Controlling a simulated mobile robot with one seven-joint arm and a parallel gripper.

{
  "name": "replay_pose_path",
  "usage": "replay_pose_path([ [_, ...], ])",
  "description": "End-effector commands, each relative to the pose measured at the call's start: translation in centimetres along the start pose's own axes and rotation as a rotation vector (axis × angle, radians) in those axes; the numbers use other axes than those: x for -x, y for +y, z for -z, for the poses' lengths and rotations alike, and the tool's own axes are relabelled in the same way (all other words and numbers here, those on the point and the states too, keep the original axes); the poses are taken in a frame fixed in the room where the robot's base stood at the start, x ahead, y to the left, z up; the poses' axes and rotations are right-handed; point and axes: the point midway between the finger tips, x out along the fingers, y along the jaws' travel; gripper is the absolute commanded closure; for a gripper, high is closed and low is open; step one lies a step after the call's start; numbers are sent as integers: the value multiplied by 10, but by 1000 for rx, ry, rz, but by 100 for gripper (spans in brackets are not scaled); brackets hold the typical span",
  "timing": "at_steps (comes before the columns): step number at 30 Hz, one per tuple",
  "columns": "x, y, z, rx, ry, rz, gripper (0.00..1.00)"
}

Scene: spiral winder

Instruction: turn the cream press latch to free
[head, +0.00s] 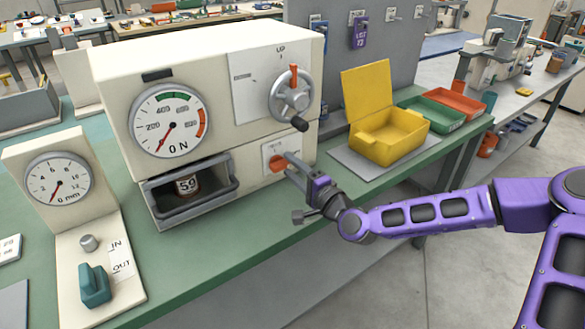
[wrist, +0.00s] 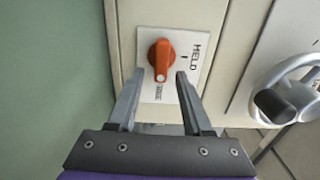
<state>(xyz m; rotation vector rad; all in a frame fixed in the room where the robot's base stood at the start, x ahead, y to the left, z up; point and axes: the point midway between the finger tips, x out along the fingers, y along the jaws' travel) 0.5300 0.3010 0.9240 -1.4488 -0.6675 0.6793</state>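The cream press (head: 110,75) stands on the green bench. Its latch is an orange knob (head: 277,162) on a white plate low on the right of the front face. The knob (wrist: 161,57) also shows in the wrist view, its long grip running roughly up and down the picture. The word HELD is on the plate (wrist: 188,50) to the right of the knob; a smaller label below it is too small to read surely. My gripper (head: 291,166) is at the latch, open, with its fingertips (wrist: 160,74) on either side of the knob. I cannot tell whether they touch it.
A handwheel (head: 292,95) with a dark handle (wrist: 272,104) is near the latch. The press drawer (head: 190,192) holds a weight marked 50. A yellow box (head: 388,140) stands open to the right. A gauge unit (head: 60,180) stands at the left.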

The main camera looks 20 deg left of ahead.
Motion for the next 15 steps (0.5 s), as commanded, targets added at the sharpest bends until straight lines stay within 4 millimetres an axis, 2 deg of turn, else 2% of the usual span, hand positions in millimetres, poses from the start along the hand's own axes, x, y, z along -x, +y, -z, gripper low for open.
replay_pose_path([
  [5, 1, 0, 0, 1, 0, 0, 50],
  [8, 8, 0, 0, 0, 0, -1, 50],
  [11, 24, 0, 1, 1, 2, 0, 50],
  [15, 57, -1, 2, 0, 3, -1, 50],
])
